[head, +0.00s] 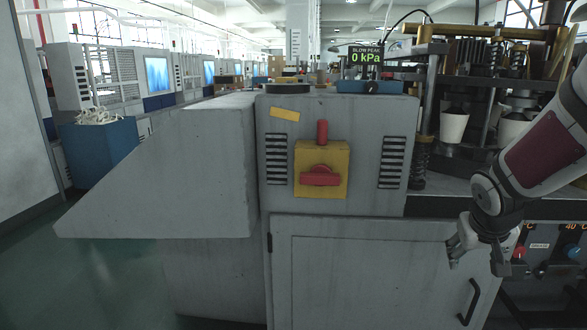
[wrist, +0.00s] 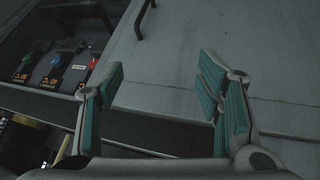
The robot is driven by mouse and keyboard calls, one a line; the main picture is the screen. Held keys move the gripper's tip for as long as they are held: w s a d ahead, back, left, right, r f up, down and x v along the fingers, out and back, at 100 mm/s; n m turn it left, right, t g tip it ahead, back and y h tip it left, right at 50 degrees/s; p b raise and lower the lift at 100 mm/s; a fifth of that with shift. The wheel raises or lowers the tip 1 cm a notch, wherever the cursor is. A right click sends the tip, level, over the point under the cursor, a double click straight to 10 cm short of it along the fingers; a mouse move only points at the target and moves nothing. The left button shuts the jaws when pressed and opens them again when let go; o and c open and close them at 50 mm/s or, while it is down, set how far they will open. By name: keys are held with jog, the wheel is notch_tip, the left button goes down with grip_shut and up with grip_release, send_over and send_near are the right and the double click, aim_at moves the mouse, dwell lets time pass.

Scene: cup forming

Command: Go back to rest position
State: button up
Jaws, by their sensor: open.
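My gripper (head: 472,258) hangs at the lower right in the head view, at the end of my bent arm. It is in front of the grey cabinet door (head: 375,275) and just left of the knob panel. In the wrist view my gripper (wrist: 160,100) shows two teal-padded fingers spread wide apart. Nothing is between them. The cabinet door (wrist: 245,60) lies beyond the fingers in the wrist view.
A yellow switch plate with a red handle (head: 320,178) is on the grey machine front. White cups (head: 453,127) sit in the forming machine at right. The knob panel (head: 555,248) and black door handle (head: 470,302) are near my gripper. Open floor (head: 90,285) lies left.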

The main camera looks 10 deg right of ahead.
jog(key=s+a+n+g+y+b, duration=0.4)
jog(key=s+a, duration=2)
jog(key=s, duration=0.2)
notch_tip(320, 180, up, 25)
jog(key=t+p, duration=0.3)
jog(key=p, duration=1.9)
jog(key=shift+s+y, duration=0.3)
jog(key=shift+s, duration=0.15)
